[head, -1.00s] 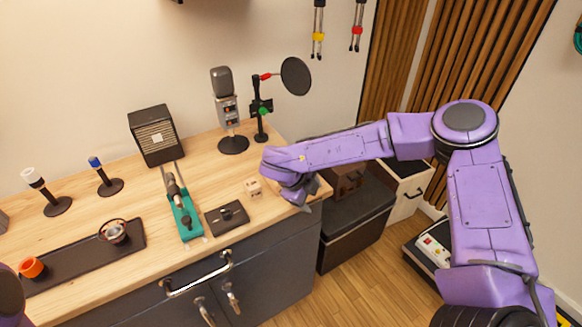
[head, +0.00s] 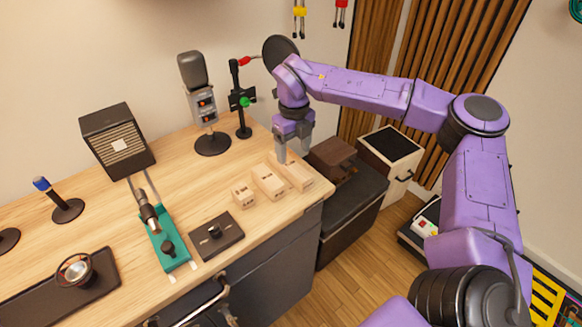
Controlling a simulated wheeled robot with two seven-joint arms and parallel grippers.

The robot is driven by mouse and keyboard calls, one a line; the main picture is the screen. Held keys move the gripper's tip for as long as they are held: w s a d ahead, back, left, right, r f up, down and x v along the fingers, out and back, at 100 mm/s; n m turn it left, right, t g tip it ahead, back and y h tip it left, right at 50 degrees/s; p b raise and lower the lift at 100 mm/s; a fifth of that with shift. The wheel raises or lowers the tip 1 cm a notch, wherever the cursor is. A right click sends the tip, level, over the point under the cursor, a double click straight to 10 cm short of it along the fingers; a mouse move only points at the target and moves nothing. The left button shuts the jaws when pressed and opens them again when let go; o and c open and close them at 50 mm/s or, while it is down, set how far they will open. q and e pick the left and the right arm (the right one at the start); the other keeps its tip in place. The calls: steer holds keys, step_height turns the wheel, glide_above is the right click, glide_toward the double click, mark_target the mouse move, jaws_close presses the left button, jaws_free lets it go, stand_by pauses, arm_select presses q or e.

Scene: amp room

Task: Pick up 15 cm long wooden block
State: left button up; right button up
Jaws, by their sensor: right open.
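Three pale wooden blocks lie side by side near the right end of the wooden counter. The small block (head: 243,196) is on the left, a medium block (head: 269,183) is in the middle, and the longest-looking block (head: 298,178) is on the right. Their dark markings are too small to read, so I cannot confirm which is 15 cm. My right gripper (head: 292,156) is open and empty, pointing down over the far end of the rightmost block. One finger partly covers that end; I cannot tell if they touch. My left gripper is not in view.
A black plate with a knob (head: 216,236) and a teal tool (head: 167,246) lie left of the blocks. The counter's right edge is close to the blocks.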

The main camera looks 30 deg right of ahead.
mark_target(290, 163)
steer(key=f+p, duration=0.1)
steer(key=f, duration=0.1)
steer(key=a+f, duration=0.1)
steer(key=f, duration=0.2)
steer(key=shift+w+f+p, duration=0.1)
steer(key=shift+f+p, duration=0.15)
steer(key=shift+p, duration=0.1)
steer(key=shift+f, duration=0.15)
steer(key=c, duration=1.2)
steer(key=shift+o, duration=0.2)
